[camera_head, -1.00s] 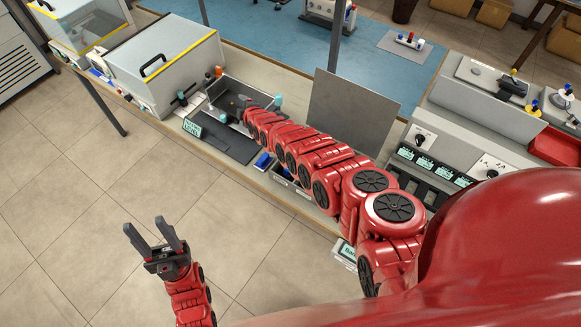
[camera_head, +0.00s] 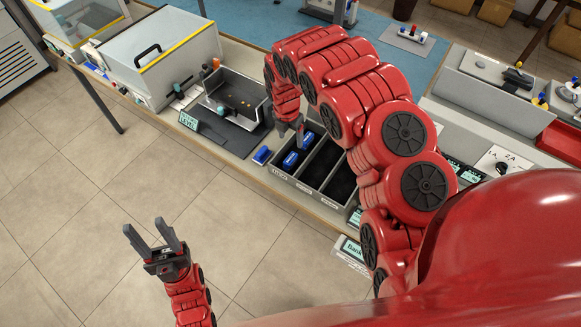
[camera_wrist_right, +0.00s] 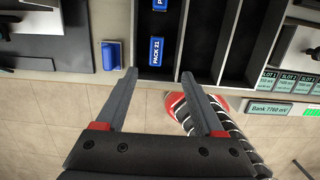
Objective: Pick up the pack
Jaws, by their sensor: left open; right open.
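A blue pack (camera_head: 290,160) lies in the left compartment of a grey divided bin (camera_head: 283,188) in the head view. In the right wrist view the same pack (camera_wrist_right: 156,51), its label reading like "PACK 21", is just beyond and between my fingertips. A second blue pack (camera_head: 308,138) lies behind it, partly cut off in the wrist view (camera_wrist_right: 160,4). My right gripper (camera_head: 290,135) is open and empty above the bin; its jaws also show in the wrist view (camera_wrist_right: 158,76). My left gripper (camera_head: 144,228) is open and empty over the floor.
A small blue block (camera_head: 262,155) sits left of the bin. A grey open tray (camera_head: 228,118) stands farther left, with a lidded box (camera_head: 160,55) beyond. The bin's other compartments look empty. Instruments with displays stand at the right.

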